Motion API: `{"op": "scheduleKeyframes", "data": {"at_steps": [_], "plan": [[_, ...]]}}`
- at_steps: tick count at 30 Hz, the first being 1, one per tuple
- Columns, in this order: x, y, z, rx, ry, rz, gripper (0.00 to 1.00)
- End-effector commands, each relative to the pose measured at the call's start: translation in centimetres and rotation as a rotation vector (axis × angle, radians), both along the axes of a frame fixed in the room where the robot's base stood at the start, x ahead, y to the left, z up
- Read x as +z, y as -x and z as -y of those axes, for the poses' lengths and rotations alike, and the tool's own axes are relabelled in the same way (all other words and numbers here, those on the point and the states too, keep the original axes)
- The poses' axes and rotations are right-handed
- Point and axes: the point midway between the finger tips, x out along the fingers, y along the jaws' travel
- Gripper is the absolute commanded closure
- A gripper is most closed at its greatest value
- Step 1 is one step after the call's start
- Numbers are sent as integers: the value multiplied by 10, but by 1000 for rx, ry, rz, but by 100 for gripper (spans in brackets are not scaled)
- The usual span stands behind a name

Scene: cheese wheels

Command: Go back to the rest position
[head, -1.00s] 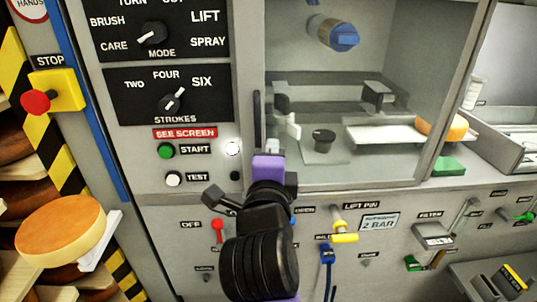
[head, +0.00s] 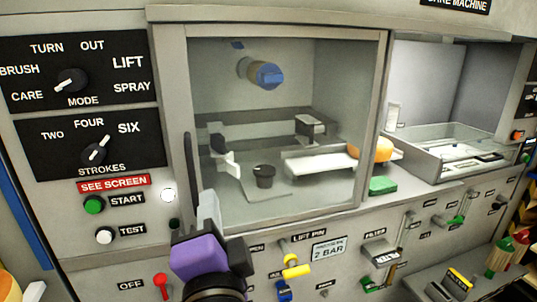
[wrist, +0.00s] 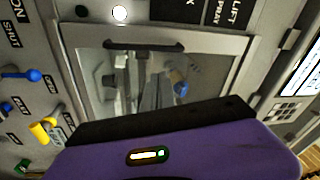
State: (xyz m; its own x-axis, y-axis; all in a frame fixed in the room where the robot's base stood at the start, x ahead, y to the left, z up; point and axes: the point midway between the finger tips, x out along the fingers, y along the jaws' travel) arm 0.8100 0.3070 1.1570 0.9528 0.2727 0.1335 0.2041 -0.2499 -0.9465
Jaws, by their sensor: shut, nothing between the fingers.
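My gripper (head: 209,215) is in the lower middle of the head view, in front of the machine's lower panel and just below the left part of the glass door (head: 280,150). Its grey fingers are together and hold nothing.
The mode knob (head: 72,80), strokes knob (head: 97,151), green start button (head: 94,205) and white test button (head: 104,235) are at left. A cheese wheel (head: 376,149) and a green block (head: 383,185) are right of the door. Levers and yellow and blue fittings line the lower panel.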

Motion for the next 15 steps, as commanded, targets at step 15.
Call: {"op": "scheduleKeyframes", "data": {"at_steps": [15], "plan": [[-78, 66, 56, 7, 708, 413, 100]]}}
